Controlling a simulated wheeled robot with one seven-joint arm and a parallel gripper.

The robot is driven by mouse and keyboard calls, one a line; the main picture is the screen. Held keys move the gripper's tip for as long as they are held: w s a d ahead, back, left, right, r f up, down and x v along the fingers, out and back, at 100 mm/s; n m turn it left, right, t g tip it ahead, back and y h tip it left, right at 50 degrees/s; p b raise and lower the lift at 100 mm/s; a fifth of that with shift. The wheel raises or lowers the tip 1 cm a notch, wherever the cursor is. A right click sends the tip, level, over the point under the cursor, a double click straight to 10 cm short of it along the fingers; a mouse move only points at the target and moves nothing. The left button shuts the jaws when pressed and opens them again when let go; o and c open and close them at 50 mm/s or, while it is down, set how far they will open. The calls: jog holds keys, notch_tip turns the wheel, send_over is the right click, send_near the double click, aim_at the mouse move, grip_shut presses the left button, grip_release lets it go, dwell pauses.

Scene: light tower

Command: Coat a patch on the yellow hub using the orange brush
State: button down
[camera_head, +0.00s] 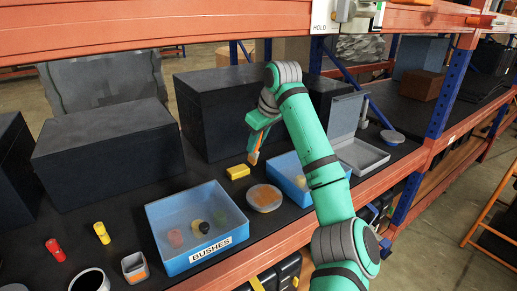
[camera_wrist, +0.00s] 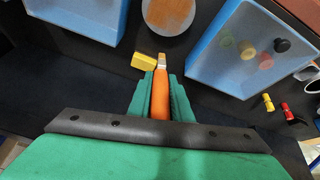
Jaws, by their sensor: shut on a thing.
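My gripper (camera_head: 260,125) is shut on the orange brush (camera_head: 257,146), which hangs bristles down above the shelf. In the wrist view the brush (camera_wrist: 160,92) lies between my two fingers (camera_wrist: 161,84), its pale tip pointing away from me. A yellow block (camera_head: 238,172), which looks like the yellow hub, lies on the dark shelf just left of and below the bristles. In the wrist view this block (camera_wrist: 144,61) shows right beside the brush tip. I cannot tell whether they touch. A round dish with a brownish top (camera_head: 264,198) stands near the block.
A blue bin labelled BUSHES (camera_head: 178,262) holds several small coloured parts. Another blue bin (camera_head: 284,170) is partly behind my arm. An open grey case (camera_head: 362,157) stands right. A dark box (camera_head: 215,125) stands behind. Red (camera_head: 55,249) and yellow (camera_head: 102,232) parts lie left.

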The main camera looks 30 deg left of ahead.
aim_at(257, 153)
jog(key=shift+s+r, duration=0.1)
jog(key=shift+f, duration=2.45)
